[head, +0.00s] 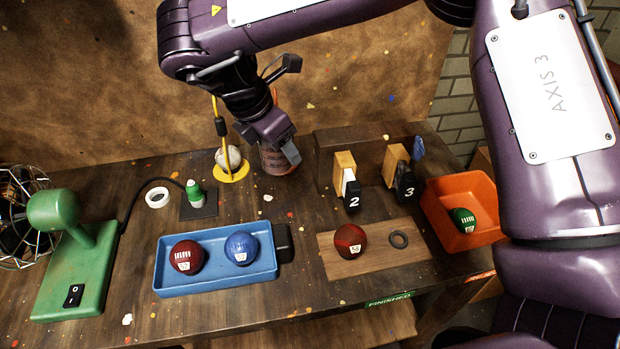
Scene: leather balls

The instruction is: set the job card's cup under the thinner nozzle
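My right gripper (275,138) reaches down over the back of the table. A reddish-brown cylindrical container (276,161), possibly a cup, is directly below and behind it. A dark finger shows at the container's upper right. The other finger's grip is hidden, so I cannot tell if it is held. Just left, a yellow rod with a black collar (220,126) comes down by a yellow disc (237,176). A pale ball (229,157) is beside the rod, above the disc. I cannot identify a nozzle or job card. My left gripper is not in view.
A blue tray (215,286) holds a red and a blue ball. A wooden board (390,262) bears a dark red ball and black ring. An orange bin (450,190) holds a green ball. A green machine (75,260) stands left.

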